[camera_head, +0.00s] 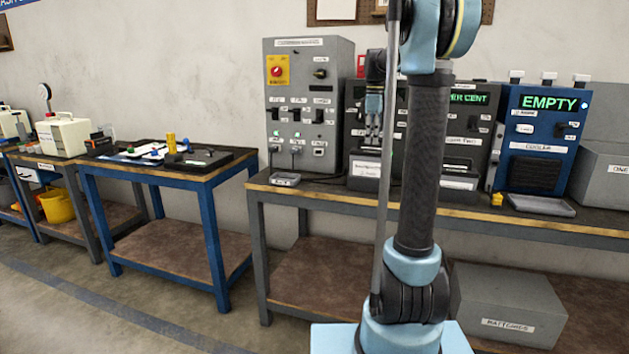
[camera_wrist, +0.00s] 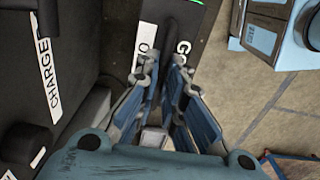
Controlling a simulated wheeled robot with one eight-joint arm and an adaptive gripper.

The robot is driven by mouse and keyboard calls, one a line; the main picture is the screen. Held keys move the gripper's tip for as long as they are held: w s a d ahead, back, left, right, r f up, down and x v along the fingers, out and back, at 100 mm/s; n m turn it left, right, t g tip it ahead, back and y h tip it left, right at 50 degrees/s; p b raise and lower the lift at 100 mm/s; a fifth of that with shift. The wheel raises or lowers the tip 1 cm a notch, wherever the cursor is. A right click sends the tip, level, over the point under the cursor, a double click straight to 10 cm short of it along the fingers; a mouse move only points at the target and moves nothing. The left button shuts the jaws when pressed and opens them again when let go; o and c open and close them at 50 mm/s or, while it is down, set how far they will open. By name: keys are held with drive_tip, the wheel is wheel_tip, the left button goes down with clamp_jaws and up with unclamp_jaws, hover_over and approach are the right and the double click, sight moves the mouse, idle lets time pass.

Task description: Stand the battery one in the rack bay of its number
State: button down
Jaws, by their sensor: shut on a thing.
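My gripper (camera_head: 373,125) is in front of the dark unit on the long bench, left of my arm's upright link. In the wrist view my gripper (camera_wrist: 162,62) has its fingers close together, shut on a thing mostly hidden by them. I cannot make out its shape or a number on it, so I cannot tell if it is battery one. A grey box labelled ONE (camera_head: 603,178) stands at the bench's right end. It may be part of the rack; the picture edge cuts it off.
The dark unit (camera_head: 470,125) has a green display ending in "ER CENT". A grey switch panel (camera_head: 308,100) stands to the left. A blue table (camera_head: 125,168) with small parts is farther left.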

wheel_tip(320, 180, up, 16)
idle(2.6)
idle(0.4)
